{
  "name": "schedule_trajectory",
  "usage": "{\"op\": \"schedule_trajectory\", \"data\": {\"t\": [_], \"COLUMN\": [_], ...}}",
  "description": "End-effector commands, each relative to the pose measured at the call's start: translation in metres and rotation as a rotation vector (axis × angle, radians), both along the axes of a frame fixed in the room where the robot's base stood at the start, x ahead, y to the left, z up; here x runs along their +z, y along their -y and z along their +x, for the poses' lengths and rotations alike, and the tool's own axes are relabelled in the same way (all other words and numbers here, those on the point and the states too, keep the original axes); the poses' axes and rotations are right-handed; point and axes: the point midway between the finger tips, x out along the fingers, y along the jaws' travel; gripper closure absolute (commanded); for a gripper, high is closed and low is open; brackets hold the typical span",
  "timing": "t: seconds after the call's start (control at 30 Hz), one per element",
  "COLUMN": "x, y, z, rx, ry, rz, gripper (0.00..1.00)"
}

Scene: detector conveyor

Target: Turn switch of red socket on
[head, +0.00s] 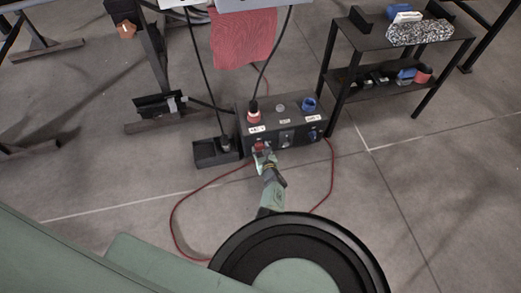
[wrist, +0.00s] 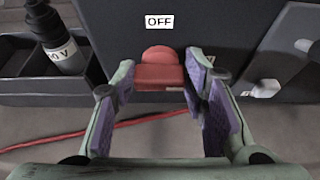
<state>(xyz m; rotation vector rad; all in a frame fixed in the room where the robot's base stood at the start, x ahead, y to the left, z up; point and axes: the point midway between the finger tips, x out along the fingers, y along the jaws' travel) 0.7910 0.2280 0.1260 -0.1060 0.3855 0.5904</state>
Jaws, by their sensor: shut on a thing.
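The dark power box (head: 285,140) stands on the floor, with a red socket (head: 254,117) on its top left and a black cable running up from it. The red switch (head: 259,147) is on the box front below that socket; it also shows in the wrist view (wrist: 160,72), under a white label (wrist: 159,21) reading OFF. My gripper (head: 264,158) is at the box front. In the wrist view my gripper (wrist: 160,80) has one finger on each side of the red switch, shut on it. The fingertips partly hide the switch's sides.
A blue socket (head: 309,104) and a grey middle switch (head: 286,138) are on the same box. A black open bin (head: 214,154) stands against its left side. A red cable (head: 172,218) loops on the floor. A black shelf (head: 385,55) stands at right.

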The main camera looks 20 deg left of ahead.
Motion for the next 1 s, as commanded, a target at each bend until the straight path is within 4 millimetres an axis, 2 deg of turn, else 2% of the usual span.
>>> {"op": "schedule_trajectory", "data": {"t": [0.23,0.27,0.53,1.0], "x": [0.0009,0.0009,0.0005,-0.0003], "y": [0.0002,0.0002,0.0002,-0.0008], "z": [0.0011,0.0011,0.0006,-0.0008], "rx": [-0.004,-0.004,-0.003,-0.002], "ry": [-0.001,-0.001,-0.001,0.021], "rz": [0.005,0.005,0.005,-0.028], "gripper": [0.88,0.60,0.42,0.40]}}
